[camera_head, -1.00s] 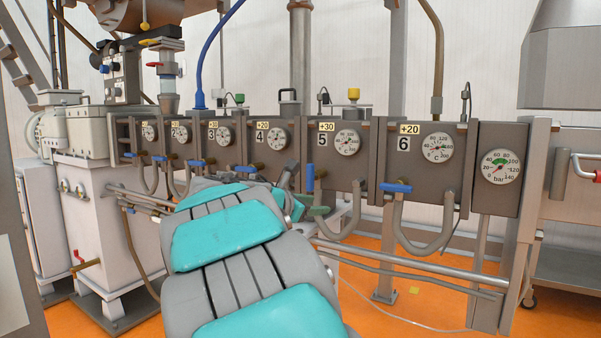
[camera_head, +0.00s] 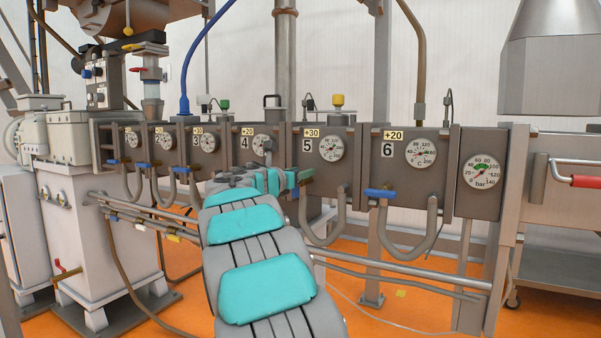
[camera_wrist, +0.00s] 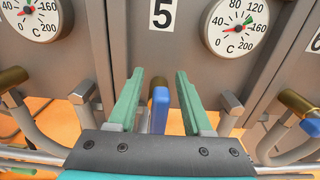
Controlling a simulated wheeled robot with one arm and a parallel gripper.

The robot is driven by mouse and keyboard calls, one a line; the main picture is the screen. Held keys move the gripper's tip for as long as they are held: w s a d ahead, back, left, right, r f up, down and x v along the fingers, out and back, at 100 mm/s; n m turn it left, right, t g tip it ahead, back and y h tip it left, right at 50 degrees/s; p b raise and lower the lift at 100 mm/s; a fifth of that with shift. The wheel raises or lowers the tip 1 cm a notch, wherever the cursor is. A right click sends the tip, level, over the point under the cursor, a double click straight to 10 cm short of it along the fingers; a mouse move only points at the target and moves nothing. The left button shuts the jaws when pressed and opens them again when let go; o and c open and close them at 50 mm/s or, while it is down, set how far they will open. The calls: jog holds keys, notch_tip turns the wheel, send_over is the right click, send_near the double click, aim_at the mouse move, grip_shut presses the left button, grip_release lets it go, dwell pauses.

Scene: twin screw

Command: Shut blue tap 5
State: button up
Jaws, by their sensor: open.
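Blue tap 5 shows in the wrist view as a blue handle (camera_wrist: 160,108) with a brass end, below the panel marked 5 (camera_wrist: 163,13). The handle looks upright, in line with the gap between my fingers. My gripper (camera_wrist: 160,84) is open, with one green finger on each side of the handle. I see no clear contact with either finger. In the head view my gripper (camera_head: 300,177) is in front of the lower part of panel 5 (camera_head: 307,146) and hides most of the tap.
Tap 6 (camera_head: 380,194) has a level blue handle to the right; it also shows at the right edge of the wrist view (camera_wrist: 310,127). Curved grey pipes (camera_head: 432,235) hang below the panels. Brass fittings (camera_wrist: 297,102) flank the fingers.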

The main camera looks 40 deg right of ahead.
grip_shut()
dwell(0.5)
